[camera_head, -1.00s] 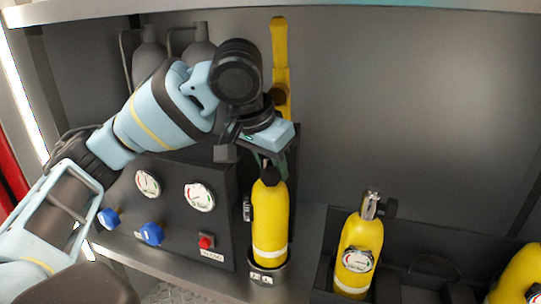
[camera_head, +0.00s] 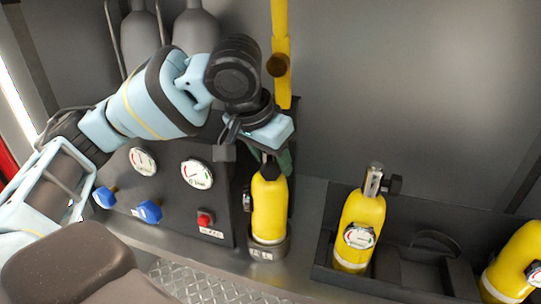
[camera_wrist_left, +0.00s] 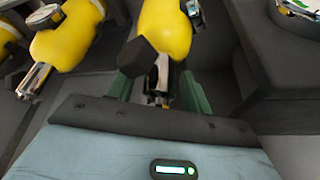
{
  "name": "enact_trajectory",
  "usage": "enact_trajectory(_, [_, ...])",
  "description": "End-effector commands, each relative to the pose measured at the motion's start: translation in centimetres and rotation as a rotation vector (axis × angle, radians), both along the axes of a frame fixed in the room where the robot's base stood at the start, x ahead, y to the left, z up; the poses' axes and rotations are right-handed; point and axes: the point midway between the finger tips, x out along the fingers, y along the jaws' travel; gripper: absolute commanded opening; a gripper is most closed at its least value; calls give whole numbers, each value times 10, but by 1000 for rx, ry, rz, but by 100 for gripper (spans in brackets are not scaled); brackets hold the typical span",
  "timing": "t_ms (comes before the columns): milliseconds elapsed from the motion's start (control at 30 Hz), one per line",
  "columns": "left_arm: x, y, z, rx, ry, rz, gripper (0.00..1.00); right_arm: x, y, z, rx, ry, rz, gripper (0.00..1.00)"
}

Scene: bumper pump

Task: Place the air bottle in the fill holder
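The yellow air bottle (camera_head: 269,212) stands upright with its base in the round dark fill holder (camera_head: 266,252), beside the gauge panel. My left gripper (camera_head: 272,157) is above it, pointing down at the bottle's neck. In the left wrist view the green fingers (camera_wrist_left: 156,92) stand apart, one on each side of the bottle's metal valve (camera_wrist_left: 158,78); gaps show between valve and fingers. The bottle's yellow body (camera_wrist_left: 168,28) and black knob (camera_wrist_left: 138,58) also show there. The valve is mostly hidden by the gripper in the head view. My right gripper is not in view.
A dark panel with gauges (camera_head: 196,174), blue knobs (camera_head: 148,211) and a red button (camera_head: 205,217) stands left of the holder. More yellow bottles (camera_head: 360,229) (camera_head: 515,262) sit in a dark rack at right. A yellow upright post (camera_head: 281,60) rises behind the gripper.

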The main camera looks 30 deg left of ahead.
Motion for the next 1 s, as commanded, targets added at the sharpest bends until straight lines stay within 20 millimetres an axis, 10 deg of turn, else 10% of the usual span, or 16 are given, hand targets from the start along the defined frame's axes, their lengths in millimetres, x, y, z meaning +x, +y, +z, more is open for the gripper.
enact_trajectory(1000, [-28, 4, 71, 0, 2, 0, 50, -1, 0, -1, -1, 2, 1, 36])
